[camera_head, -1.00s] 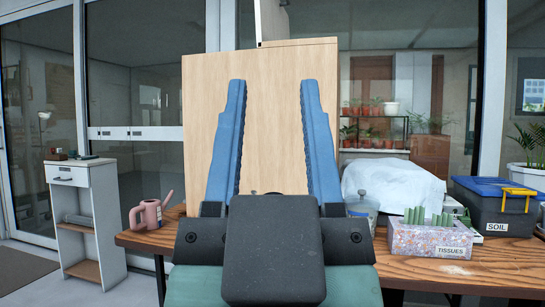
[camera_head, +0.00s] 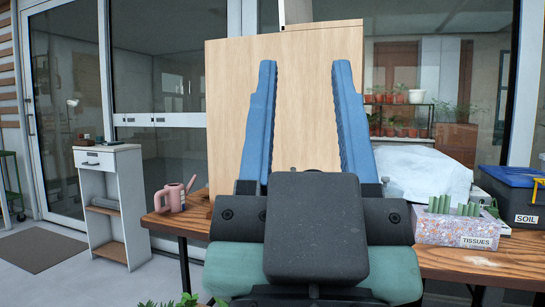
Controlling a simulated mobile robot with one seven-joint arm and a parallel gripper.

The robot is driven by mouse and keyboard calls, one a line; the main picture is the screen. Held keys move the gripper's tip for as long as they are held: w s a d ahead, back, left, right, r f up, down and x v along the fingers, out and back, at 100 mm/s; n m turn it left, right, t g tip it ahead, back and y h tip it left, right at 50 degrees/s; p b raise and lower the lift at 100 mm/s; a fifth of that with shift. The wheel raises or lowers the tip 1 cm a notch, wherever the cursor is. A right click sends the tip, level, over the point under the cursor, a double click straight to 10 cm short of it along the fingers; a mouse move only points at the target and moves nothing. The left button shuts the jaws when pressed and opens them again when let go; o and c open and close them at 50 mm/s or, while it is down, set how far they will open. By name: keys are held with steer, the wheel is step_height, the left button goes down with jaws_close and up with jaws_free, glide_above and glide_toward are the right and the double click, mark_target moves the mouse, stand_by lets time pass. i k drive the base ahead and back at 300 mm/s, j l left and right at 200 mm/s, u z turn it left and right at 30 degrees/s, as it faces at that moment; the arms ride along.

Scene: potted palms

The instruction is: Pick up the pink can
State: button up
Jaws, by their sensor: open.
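The pink can (camera_head: 171,198) is a small watering can with a handle on its left and a spout pointing up to the right. It stands upright at the left end of the wooden table (camera_head: 458,262). My gripper (camera_head: 305,70), with two long blue fingers, is open and empty. It shows large in the middle, in front of a wooden board, to the right of the can and apart from it. Its body hides part of the table.
The tall wooden board (camera_head: 228,100) stands behind my gripper. A tissue box (camera_head: 440,230), a white covered heap (camera_head: 415,172) and a soil bin (camera_head: 520,195) are on the table's right side. A white cabinet (camera_head: 118,190) stands left of the table. Floor shows between them.

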mark_target(175, 193)
steer(key=i+j, duration=0.15)
steer(key=j, duration=0.3)
steer(key=i+j+z, duration=0.15)
steer(key=j, duration=0.25)
steer(key=i+j, duration=0.1)
steer(key=j, duration=0.35)
steer(key=i+j+z, duration=0.2)
steer(key=j, duration=0.35)
steer(key=i+j+z, duration=0.2)
steer(key=j, duration=0.35)
steer(key=j+z, duration=0.2)
steer(key=j, duration=0.4)
steer(key=i+j+z, duration=0.2)
steer(key=j, duration=0.4)
steer(key=i+j+z, duration=0.1)
steer(key=i+j, duration=0.3)
